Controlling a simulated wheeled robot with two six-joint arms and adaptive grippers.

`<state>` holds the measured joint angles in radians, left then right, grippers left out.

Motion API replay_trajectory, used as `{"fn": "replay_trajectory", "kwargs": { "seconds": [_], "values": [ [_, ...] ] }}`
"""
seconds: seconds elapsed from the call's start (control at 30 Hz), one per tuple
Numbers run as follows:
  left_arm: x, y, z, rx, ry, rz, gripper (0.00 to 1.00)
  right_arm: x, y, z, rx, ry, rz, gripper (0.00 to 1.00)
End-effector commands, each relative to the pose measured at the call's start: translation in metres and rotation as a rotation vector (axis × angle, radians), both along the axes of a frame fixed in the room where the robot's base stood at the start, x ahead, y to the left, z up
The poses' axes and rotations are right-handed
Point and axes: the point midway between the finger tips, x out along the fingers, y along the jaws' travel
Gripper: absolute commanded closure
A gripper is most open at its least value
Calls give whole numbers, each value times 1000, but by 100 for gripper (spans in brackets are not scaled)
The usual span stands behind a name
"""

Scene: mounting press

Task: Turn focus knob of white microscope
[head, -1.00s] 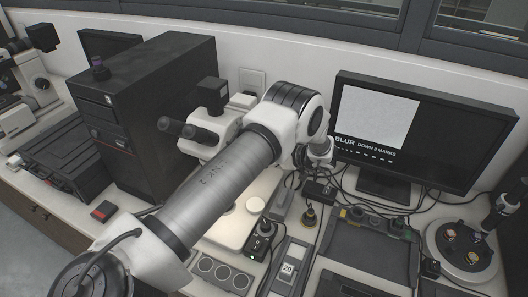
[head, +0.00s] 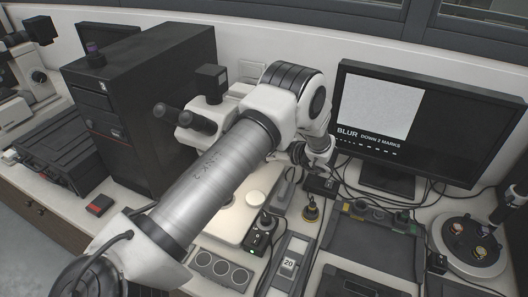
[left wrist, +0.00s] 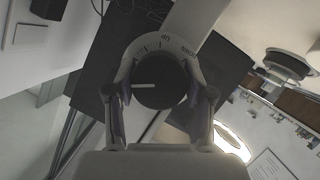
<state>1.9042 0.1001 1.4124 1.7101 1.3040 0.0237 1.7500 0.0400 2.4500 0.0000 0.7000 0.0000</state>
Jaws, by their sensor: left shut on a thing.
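The white microscope (head: 210,118) stands right of the black computer tower, with dark eyepieces; my left arm hides much of its body. Its focus knob (left wrist: 158,82) is a dark round disc with a white pointer line pointing left in the left wrist view. A pale dial (left wrist: 150,44) with tick marks and lettering, including "UP", lies around it. My left gripper (left wrist: 159,95) is shut on the knob, one finger on each side. In the head view the knob is hidden, and the gripper is mostly behind my arm. My right gripper is not in view.
The black tower (head: 150,90) is close left of the microscope.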

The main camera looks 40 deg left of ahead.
Motion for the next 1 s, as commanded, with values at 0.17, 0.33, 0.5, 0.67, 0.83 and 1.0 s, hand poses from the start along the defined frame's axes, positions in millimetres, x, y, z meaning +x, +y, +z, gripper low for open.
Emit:
{"fn": "replay_trajectory", "kwargs": {
  "seconds": [0.17,0.33,0.5,0.67,0.83,1.0],
  "values": [
    [-1,-1,-9,48,-157,-2,82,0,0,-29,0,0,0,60],
    [-1,-1,-10,97,-311,-1,82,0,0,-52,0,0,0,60],
    [-1,-1,-12,146,-465,-1,82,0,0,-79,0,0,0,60],
    [-1,-1,-13,192,-610,-1,82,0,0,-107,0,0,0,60],
    [-1,-1,-13,240,-760,0,82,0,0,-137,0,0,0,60],
    [-1,-1,-13,280,-889,1,82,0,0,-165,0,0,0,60]
  ]
}}
